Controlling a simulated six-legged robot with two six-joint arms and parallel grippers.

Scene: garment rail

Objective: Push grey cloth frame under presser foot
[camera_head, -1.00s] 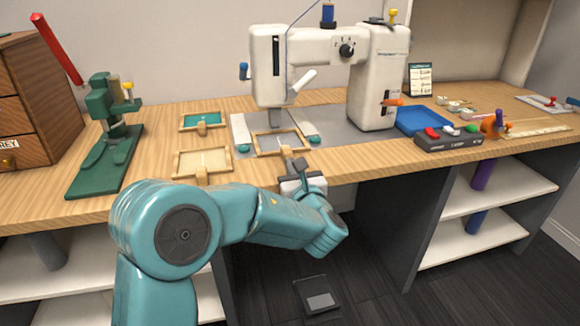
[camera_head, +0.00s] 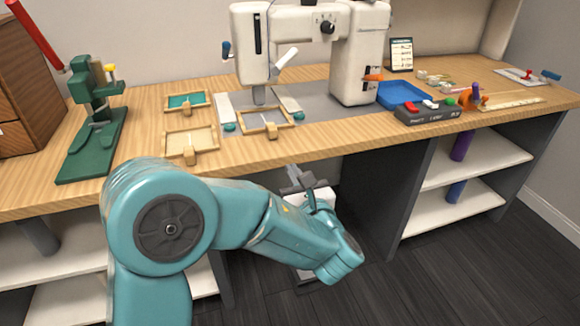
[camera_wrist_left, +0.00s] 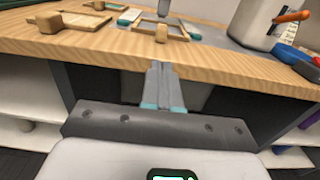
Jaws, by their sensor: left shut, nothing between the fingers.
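The grey cloth frame (camera_head: 262,120), a wooden rim with a small handle block at its front, lies flat on the sewing machine's grey bed. Its far side is by the presser foot (camera_head: 258,95); whether the cloth is under the foot I cannot tell. In the left wrist view the frame's handle (camera_wrist_left: 161,33) is straight ahead, past the table edge. My left gripper (camera_head: 293,172) is shut and empty, in front of the table edge and apart from the frame. It also shows in the left wrist view (camera_wrist_left: 160,75). My right gripper is not in view.
A teal cloth frame (camera_head: 187,101) and a cream cloth frame (camera_head: 201,140) lie left of the machine (camera_head: 360,60). A green press (camera_head: 97,125) stands further left. A blue tray (camera_head: 403,94) and a button box (camera_head: 428,112) are at the right.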

